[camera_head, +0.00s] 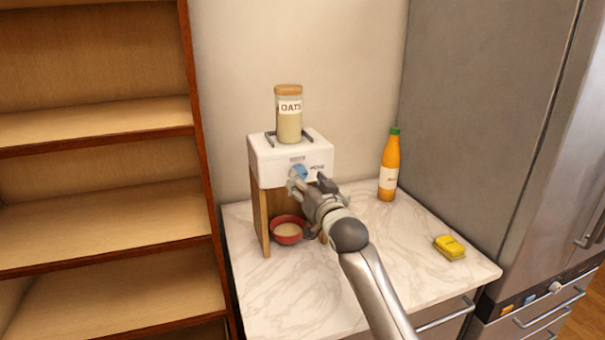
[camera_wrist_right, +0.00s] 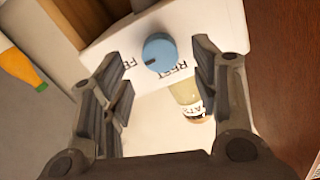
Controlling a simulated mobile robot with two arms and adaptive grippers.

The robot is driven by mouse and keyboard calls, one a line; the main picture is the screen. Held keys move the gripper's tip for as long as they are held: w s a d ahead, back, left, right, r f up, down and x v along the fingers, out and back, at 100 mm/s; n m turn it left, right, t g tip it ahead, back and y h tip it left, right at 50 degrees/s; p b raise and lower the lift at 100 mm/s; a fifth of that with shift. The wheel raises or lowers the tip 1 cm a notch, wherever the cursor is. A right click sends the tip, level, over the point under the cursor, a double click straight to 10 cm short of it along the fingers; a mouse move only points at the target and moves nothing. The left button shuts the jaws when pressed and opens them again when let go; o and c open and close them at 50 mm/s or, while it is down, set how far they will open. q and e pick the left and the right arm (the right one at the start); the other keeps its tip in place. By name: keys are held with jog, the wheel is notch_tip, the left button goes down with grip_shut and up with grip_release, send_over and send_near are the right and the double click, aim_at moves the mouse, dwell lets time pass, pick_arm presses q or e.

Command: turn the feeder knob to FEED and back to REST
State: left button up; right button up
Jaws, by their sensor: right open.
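The feeder (camera_head: 268,160) is a white box on wooden legs on the counter. Its blue knob (camera_head: 299,172) is on the front face, partly covered by my right gripper (camera_head: 309,184). In the right wrist view the round blue knob (camera_wrist_right: 159,50) lies between the open fingers of my right gripper (camera_wrist_right: 157,60), with visible gaps on both sides. Upside-down lettering reads REST (camera_wrist_right: 183,65) at its right and FE (camera_wrist_right: 127,63) at its left, the rest hidden by a finger. A small dark mark shows at the knob's lower left. My left gripper is out of view.
An oats jar (camera_head: 289,118) stands on the feeder. A red bowl (camera_head: 287,239) with pale contents sits under it. An orange bottle (camera_head: 390,165) and a yellow sponge (camera_head: 449,246) are to the right on the marble counter (camera_head: 290,300). Wooden shelves (camera_head: 100,190) flank the left, a steel fridge (camera_head: 490,110) the right.

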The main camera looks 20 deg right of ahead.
aim_at(301, 175)
jog(key=shift+w+p, duration=0.35)
jog(key=shift+w, duration=1.4)
jog(key=c, duration=1)
jog(key=shift+c, duration=0.2)
